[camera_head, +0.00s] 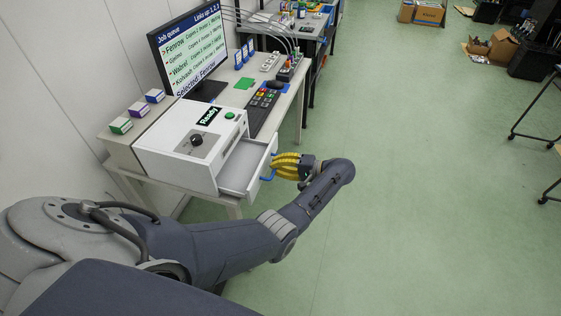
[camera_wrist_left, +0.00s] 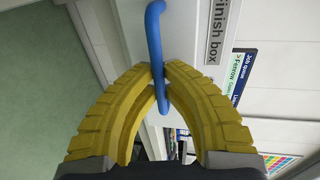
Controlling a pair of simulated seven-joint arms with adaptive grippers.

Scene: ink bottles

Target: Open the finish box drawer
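The white finish box (camera_head: 172,138) stands on the near part of the table, with a dial and a "Ready" display on top. Its drawer (camera_head: 236,178) is pulled out towards the right, and its inside looks empty. A blue handle (camera_head: 267,179) is on the drawer front. My left gripper (camera_head: 275,168) has yellow fingers closed around this handle. In the left wrist view the fingertips (camera_wrist_left: 159,77) meet at the blue handle (camera_wrist_left: 154,25), beside the "Finish box" label (camera_wrist_left: 221,30). My right gripper is not in view.
A monitor (camera_head: 190,48) with a job list, a dark keyboard (camera_head: 262,112) and several small boxes (camera_head: 138,109) are on the table (camera_head: 290,100). The green floor (camera_head: 420,180) to the right is clear. Cardboard boxes (camera_head: 430,13) lie far back.

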